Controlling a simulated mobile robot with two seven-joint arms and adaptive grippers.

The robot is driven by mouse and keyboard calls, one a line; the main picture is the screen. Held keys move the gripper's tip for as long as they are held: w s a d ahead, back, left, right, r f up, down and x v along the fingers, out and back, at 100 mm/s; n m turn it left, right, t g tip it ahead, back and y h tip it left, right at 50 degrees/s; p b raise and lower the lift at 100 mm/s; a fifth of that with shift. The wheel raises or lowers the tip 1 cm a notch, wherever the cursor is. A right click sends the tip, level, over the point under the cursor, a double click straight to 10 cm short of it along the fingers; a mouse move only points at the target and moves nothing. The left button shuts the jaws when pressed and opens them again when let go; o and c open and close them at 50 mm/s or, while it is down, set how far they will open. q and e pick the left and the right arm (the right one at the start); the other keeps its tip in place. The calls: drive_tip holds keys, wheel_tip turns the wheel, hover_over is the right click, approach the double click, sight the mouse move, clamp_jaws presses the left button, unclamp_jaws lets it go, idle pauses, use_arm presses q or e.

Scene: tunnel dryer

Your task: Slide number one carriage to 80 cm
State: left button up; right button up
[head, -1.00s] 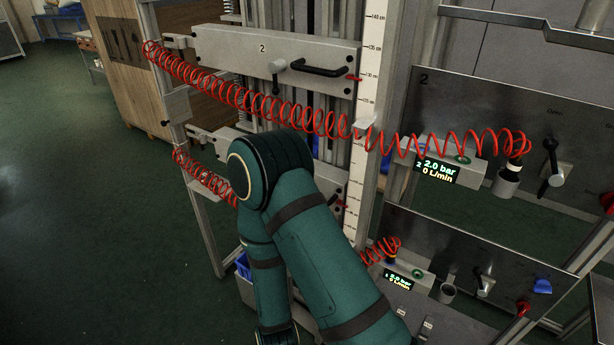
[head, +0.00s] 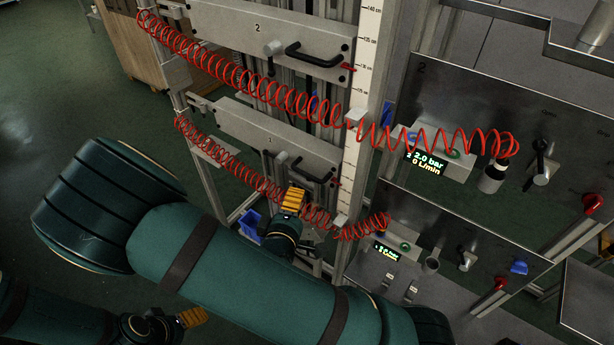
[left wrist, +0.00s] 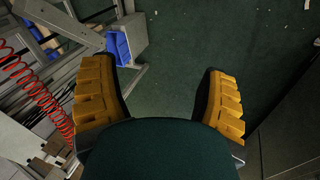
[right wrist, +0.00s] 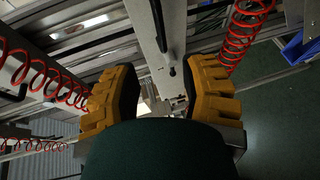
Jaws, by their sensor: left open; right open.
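The number one carriage (head: 240,122) is a grey plate marked 1, below the number two carriage. It has a black handle (head: 312,172) and a clamp lever (head: 279,160). The white centimetre scale (head: 362,110) runs up the post on the right; I cannot read the number one carriage's height on it. My right gripper (head: 292,200) is open just below and in front of the handle, with no visible grip on it. In the right wrist view a grey bar with a black handle shows beyond the open fingers (right wrist: 160,95). My left gripper (head: 190,318) is open and empty, low at the left.
The number two carriage (head: 225,30) sits above, its red pointer near 130 cm. Red coiled hoses (head: 250,85) stretch across both carriages, the lower one close to my right gripper. Valve panels (head: 470,100) stand at right. Blue bins (left wrist: 118,48) lie low. Floor at left is clear.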

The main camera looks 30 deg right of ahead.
sight(306, 176)
drive_tip(key=b+x, duration=0.5)
drive_tip(key=x, duration=0.7)
drive_tip(key=shift+w+d+f, duration=0.15)
drive_tip(key=shift+c, duration=0.3)
clamp_jaws()
